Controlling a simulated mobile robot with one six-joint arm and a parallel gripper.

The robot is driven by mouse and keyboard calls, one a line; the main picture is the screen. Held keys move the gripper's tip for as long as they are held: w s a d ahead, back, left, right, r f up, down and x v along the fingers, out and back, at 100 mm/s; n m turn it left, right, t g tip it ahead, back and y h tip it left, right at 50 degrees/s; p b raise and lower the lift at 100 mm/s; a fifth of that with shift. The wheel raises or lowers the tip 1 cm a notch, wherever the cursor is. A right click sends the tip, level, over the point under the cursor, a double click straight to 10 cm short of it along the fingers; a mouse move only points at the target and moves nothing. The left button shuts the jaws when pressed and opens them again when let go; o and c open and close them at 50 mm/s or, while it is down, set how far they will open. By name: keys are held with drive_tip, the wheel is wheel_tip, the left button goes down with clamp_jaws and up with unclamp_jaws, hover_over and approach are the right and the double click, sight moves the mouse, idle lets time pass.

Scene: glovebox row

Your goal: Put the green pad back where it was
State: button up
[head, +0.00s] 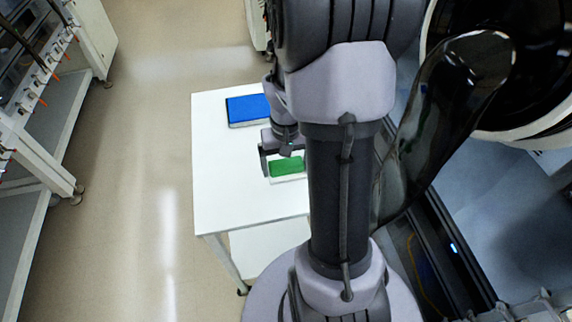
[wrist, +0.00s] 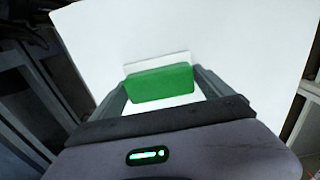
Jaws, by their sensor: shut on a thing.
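The green pad (head: 286,166) is a small flat block with a white layer along one edge, seen over the white table. In the wrist view the green pad (wrist: 160,84) sits between the two fingers of my gripper (wrist: 160,92), which is shut on it. In the head view my gripper (head: 285,165) is over the middle of the white table (head: 235,200). I cannot tell whether the pad touches the tabletop or is just above it. My arm hides the right part of the table.
A blue pad (head: 246,109) with a white base lies near the table's far edge, partly behind my arm. The table's left and front areas are clear. A grey rack (head: 50,140) stands at the left, and a black glovebox glove (head: 440,120) hangs at the right.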

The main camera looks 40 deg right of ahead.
sight(286, 163)
drive_tip(key=o, duration=1.3)
drive_tip(key=shift+f, duration=0.1)
drive_tip(key=shift+c, duration=0.2)
wheel_tip(286, 163, up, 12)
drive_tip(key=p, duration=0.6)
drive_tip(key=w+a+r+t, duration=0.1)
drive_tip(key=a+r+t, duration=0.1)
drive_tip(key=a+r, duration=0.5)
drive_tip(key=s+a+r+n+t+y, duration=0.1)
drive_tip(key=s+a+r+t, duration=0.1)
drive_tip(key=a, duration=0.6)
drive_tip(key=s+a+r+n+t+y, duration=0.1)
drive_tip(key=s+a+r, duration=0.4)
drive_tip(key=a, duration=0.4)
drive_tip(key=shift+s+r+t, duration=0.15)
drive_tip(key=shift+s+t, duration=0.25)
drive_tip(key=shift+s, duration=0.2)
